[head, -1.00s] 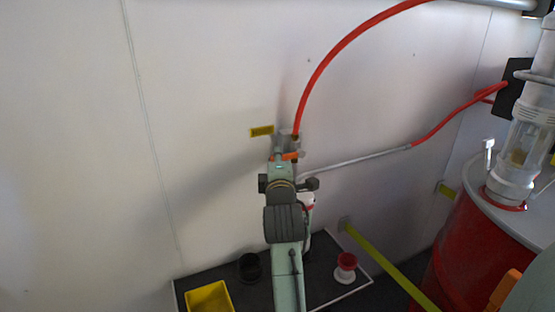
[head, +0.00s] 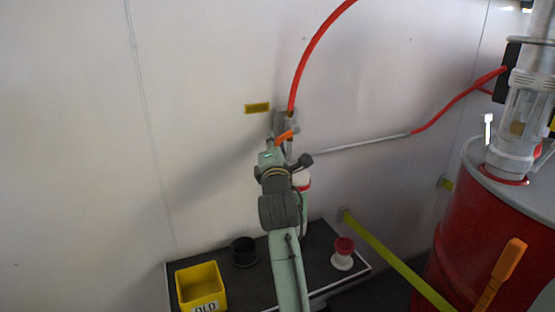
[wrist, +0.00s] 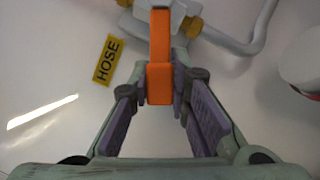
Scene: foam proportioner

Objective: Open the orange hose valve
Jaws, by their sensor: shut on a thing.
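The orange hose valve handle (wrist: 159,60) is between the finger pads of my gripper (wrist: 159,90) in the wrist view, and my gripper is shut on it. The handle's far end meets the grey valve body with brass fittings. In the head view the orange handle (head: 286,135) shows tilted, its right end higher, just above my gripper (head: 276,147). My arm hides part of the valve. A yellow HOSE label (wrist: 107,60) is on the wall beside the valve; it also shows in the head view (head: 257,108).
A red hose (head: 313,50) rises from the valve, and a grey pipe (head: 360,144) runs right to another red hose. Below is a dark shelf (head: 320,262) with a yellow bin (head: 201,287). A red drum (head: 465,245) stands at the right. The wall at left is clear.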

